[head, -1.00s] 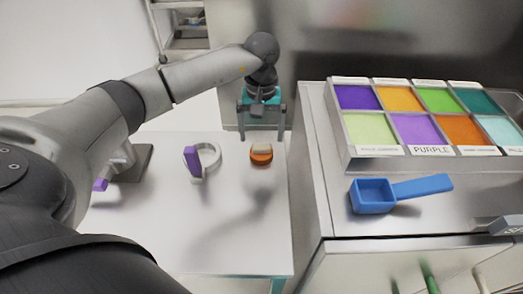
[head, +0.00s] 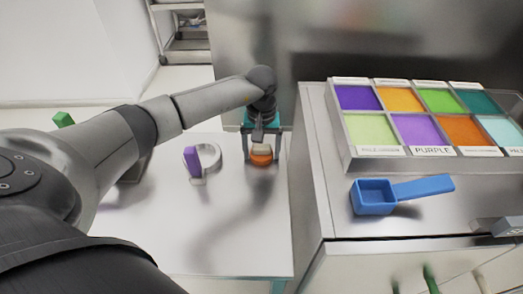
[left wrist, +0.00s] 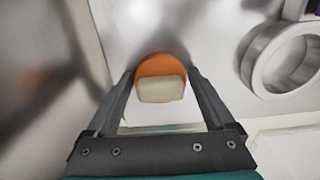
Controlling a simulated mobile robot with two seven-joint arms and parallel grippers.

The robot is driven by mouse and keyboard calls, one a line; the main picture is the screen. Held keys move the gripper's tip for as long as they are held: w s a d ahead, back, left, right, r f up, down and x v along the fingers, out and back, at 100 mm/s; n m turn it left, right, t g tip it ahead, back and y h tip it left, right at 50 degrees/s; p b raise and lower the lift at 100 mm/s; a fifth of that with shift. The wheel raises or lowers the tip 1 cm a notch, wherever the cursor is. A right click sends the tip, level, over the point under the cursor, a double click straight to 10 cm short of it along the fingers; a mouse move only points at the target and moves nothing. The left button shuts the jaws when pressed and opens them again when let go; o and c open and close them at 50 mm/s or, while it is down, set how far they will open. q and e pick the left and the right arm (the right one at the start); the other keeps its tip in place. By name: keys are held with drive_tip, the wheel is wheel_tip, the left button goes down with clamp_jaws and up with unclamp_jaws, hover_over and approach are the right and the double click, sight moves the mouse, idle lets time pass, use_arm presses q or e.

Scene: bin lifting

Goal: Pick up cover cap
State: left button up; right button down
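The cover cap (head: 261,156) is a small orange disc with a cream block on top, on the white table. It also shows in the left wrist view (left wrist: 160,70), between and just beyond my fingertips. My left gripper (head: 262,157) is open, with a finger on each side of the cap in the head view. My right gripper is not in view.
A grey ring with a purple handle (head: 193,162) stands left of the cap. At the right, a metal cabinet carries a tray of coloured compartments (head: 344,157) and a blue scoop (head: 374,197). The front of the white table (head: 230,245) is clear.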

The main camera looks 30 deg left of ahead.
use_arm(q)
drive_tip(key=c, duration=0.8)
